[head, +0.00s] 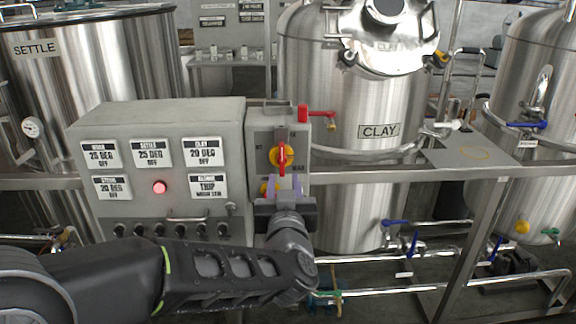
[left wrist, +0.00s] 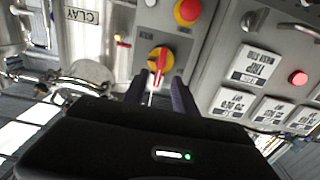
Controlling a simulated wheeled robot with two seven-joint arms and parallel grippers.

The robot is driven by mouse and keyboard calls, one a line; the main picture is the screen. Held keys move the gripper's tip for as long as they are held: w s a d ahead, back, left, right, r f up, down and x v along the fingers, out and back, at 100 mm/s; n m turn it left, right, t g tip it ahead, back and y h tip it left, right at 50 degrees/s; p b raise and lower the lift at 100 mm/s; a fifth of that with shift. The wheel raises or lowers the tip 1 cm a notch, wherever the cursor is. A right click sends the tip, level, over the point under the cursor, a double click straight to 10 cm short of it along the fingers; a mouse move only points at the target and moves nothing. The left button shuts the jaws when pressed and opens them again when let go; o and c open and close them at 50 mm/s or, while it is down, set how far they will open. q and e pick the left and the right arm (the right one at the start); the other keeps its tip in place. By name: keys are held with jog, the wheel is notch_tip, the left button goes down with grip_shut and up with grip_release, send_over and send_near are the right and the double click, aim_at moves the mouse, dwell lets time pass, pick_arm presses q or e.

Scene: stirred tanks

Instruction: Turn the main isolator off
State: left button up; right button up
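The isolator switch (head: 281,156) is a yellow round knob with a red handle on the grey box right of the label panel. Its handle stands about upright in the head view. In the left wrist view the same knob (left wrist: 160,59) shows close ahead, its red handle reaching towards the space between my fingers. My left gripper (head: 285,184) is in front of the box, just below the knob. Its two fingers (left wrist: 158,84) are apart with nothing clearly held; whether they touch the handle I cannot tell. My right gripper is out of view.
A red mushroom button on yellow (left wrist: 187,11) sits below the knob, partly hidden by my gripper in the head view. A red-handled part (head: 303,112) sticks out at the box's top right. The label panel (head: 160,120) with a lit red lamp is left; a rail (head: 350,176) runs right.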

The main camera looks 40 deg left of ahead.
aim_at(282, 164)
pick_arm(q)
jog(key=shift+a, duration=0.1)
jog(key=p+x, duration=0.1)
jog(key=x, duration=0.6)
jog(key=shift+w+a, duration=0.25)
jog(key=shift+w, duration=0.05)
jog(key=shift+c, duration=0.5)
grip_shut()
